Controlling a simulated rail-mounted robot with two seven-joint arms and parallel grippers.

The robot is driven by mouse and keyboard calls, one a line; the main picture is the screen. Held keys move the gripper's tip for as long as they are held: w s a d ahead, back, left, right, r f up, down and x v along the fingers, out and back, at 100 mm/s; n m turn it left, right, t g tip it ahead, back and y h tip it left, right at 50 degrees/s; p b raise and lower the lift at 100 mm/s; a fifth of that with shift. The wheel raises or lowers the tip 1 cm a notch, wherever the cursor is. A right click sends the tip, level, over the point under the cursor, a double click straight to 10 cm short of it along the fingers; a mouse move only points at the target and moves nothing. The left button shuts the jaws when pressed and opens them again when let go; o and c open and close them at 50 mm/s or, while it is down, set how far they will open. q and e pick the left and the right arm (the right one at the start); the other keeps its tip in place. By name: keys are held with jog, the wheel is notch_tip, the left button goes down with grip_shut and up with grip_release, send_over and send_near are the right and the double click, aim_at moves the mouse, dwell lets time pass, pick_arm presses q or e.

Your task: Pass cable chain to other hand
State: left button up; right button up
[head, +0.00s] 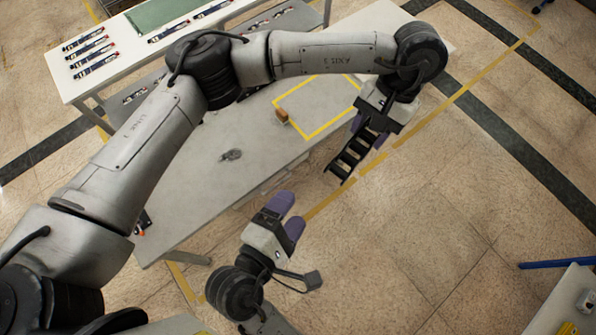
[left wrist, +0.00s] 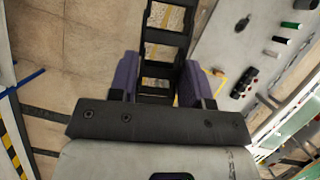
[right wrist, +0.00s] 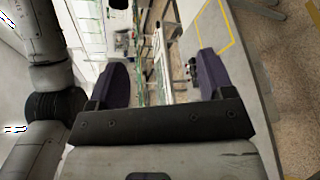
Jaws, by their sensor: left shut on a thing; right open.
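The black cable chain (head: 351,155) hangs from my left gripper (head: 375,123) in the head view, over the floor just off the table's right edge. In the left wrist view the chain (left wrist: 163,45) runs up between the two purple fingers of my left gripper (left wrist: 160,85), which is shut on it. My right gripper (head: 283,214) is below and left of the chain in the head view, apart from it. Its purple fingers are spread with nothing between them, as the right wrist view (right wrist: 160,80) also shows.
A grey table (head: 215,185) bears a yellow taped outline, a small brown block (head: 282,116) and a dark small part (head: 231,155). A white bench (head: 130,55) with several small tools stands behind. Another surface with a blue bar (head: 555,264) is at lower right.

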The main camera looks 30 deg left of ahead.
aim_at(329, 178)
jog(key=w+d+r+n+h, duration=0.1)
jog(key=w+n, duration=0.3)
jog(key=w+d+r+n+t, duration=0.1)
jog(key=w+n, duration=0.2)
jog(key=w, duration=0.1)
jog(key=w+d+r+n+t+h, duration=0.1)
jog(key=w+d+n, duration=0.1)
jog(key=w+n, duration=0.2)
jog(key=shift+n+h, duration=0.3)
dwell(0.4)
